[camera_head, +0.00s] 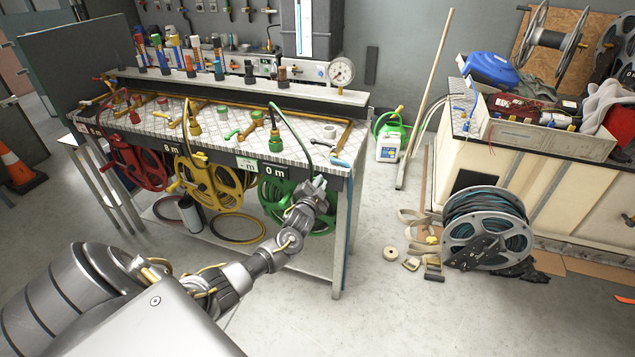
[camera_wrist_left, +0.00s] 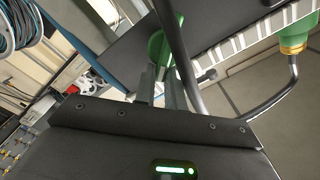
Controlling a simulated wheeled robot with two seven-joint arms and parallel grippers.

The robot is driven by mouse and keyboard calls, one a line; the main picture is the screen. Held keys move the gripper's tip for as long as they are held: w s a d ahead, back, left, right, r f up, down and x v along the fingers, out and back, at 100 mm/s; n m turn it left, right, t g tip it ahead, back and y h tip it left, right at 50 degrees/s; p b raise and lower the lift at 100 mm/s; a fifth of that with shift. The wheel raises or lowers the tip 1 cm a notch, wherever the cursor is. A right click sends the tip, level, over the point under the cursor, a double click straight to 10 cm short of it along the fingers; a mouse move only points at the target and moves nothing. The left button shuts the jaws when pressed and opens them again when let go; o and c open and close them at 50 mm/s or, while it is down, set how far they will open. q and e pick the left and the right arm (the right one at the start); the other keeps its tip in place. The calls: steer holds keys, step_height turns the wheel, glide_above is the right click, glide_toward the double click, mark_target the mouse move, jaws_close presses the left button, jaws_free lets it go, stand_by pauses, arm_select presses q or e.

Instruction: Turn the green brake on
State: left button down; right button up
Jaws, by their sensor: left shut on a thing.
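The green hose reel (camera_head: 270,193) hangs under the front right of the bench, below the "0 m" display (camera_head: 274,171). My left gripper (camera_head: 316,185) is at the bench's front edge, to the right of that display, and hides part of the reel. In the left wrist view my left gripper (camera_wrist_left: 168,82) is shut on a green part, the green brake (camera_wrist_left: 158,48), close against a dark panel. A dark hose crosses in front of the fingers there. The brake is hidden by the gripper in the head view. My right gripper is not in view.
The bench top (camera_head: 235,125) carries pipes and several valves. A yellow reel (camera_head: 213,187) and a red reel (camera_head: 140,162) hang to the left. A loose grey reel (camera_head: 487,230) stands on the floor at right.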

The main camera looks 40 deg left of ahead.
arm_select(q)
steer(key=shift+d+f+m, duration=0.1)
steer(key=shift+f+m, duration=0.3)
steer(key=shift+m, duration=0.95)
steer(key=shift+f+m, duration=0.4)
steer(key=shift+m, duration=1)
steer(key=shift+d+f+m, duration=0.1)
steer(key=shift+f+m, duration=0.3)
steer(key=shift+m, duration=0.95)
steer(key=c, duration=1.5)
jaws_free()
steer(key=shift+a, duration=0.1)
steer(key=shift+o, duration=0.2)
steer(key=shift+r, duration=0.1)
